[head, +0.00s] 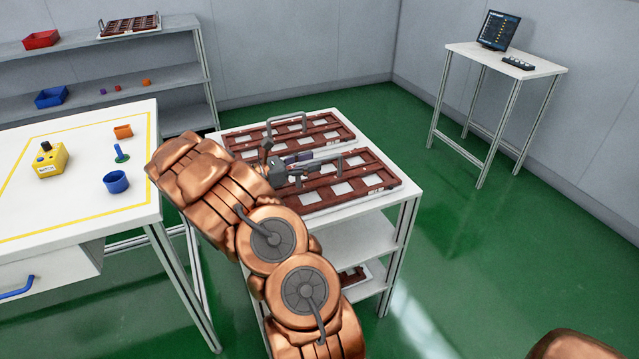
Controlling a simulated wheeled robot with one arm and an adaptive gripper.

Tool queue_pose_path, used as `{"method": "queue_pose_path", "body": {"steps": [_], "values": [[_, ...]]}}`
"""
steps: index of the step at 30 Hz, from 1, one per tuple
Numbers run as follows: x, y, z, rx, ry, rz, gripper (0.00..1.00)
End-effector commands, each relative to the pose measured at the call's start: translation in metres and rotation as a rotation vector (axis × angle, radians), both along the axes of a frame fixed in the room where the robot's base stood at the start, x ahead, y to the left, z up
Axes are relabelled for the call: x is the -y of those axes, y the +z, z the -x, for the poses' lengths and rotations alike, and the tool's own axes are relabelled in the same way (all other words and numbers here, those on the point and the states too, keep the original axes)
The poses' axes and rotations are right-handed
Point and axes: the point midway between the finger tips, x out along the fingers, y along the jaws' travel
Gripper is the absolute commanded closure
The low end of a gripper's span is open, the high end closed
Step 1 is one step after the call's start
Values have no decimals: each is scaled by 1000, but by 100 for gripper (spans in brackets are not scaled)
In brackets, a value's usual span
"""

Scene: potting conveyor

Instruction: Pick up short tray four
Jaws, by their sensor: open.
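Two dark brown trays with white square openings and grey arched handles lie side by side on the white stand's top. I cannot read any label that tells which is short tray four. My gripper (308,160) is open at the handle of the near tray (359,191). I cannot tell whether it touches the handle. My arm hides the near tray's left end. The far tray (335,131) lies behind, with its handle free.
The white stand (405,192) has lower shelves, one holding another brown tray (352,277). A worktable (90,205) with a yellow box (48,162) and blue cup (116,182) is left. A brown tray (130,26) sits on the rear shelf.

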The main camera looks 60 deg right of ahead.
Motion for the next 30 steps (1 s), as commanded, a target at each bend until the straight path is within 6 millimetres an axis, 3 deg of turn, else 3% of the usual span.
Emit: {"method": "queue_pose_path", "body": {"steps": [4, 12, 24, 30], "values": [[15, 1, 11, -3, -3, 1, 55], [17, 0, 12, -1, -1, 0, 56], [17, 0, 12, -1, -1, 0, 98], [17, 0, 12, -2, -1, 0, 100]]}}
